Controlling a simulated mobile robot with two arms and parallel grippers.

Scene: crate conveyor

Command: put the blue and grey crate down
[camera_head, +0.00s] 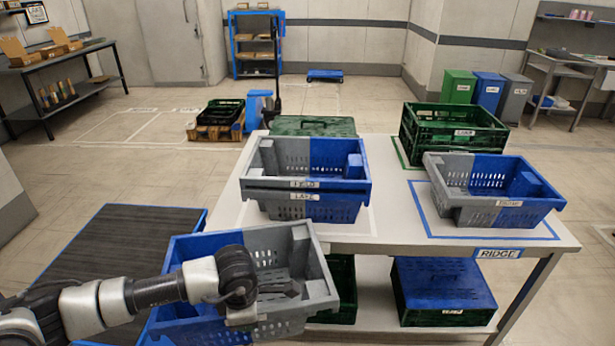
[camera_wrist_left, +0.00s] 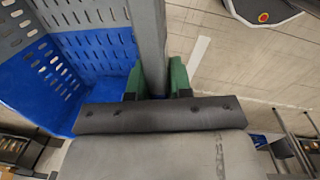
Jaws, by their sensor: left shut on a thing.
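A blue and grey crate (camera_head: 318,268) hangs in front of the table's left front part, tilted, blue at its left and grey at its right. It looks empty apart from my gripper parts in front. My left gripper (camera_wrist_left: 162,82) is shut on the crate's grey rim (camera_wrist_left: 152,35), with a green finger on each side; in the head view its fingertips are hard to make out. My right gripper is not in view. Two stacked grey and blue crates (camera_head: 325,188) stand on the table (camera_head: 395,232). Another grey and blue crate (camera_head: 490,212) stands at the table's right, inside a blue outline.
A green crate (camera_head: 440,130) and a green lidded crate (camera_head: 312,126) stand at the table's back. The lower shelf holds a blue-lidded crate (camera_head: 443,285) and a green one. A dark conveyor (camera_head: 120,245) lies at the left. Bare tabletop shows between the stacked and right crates.

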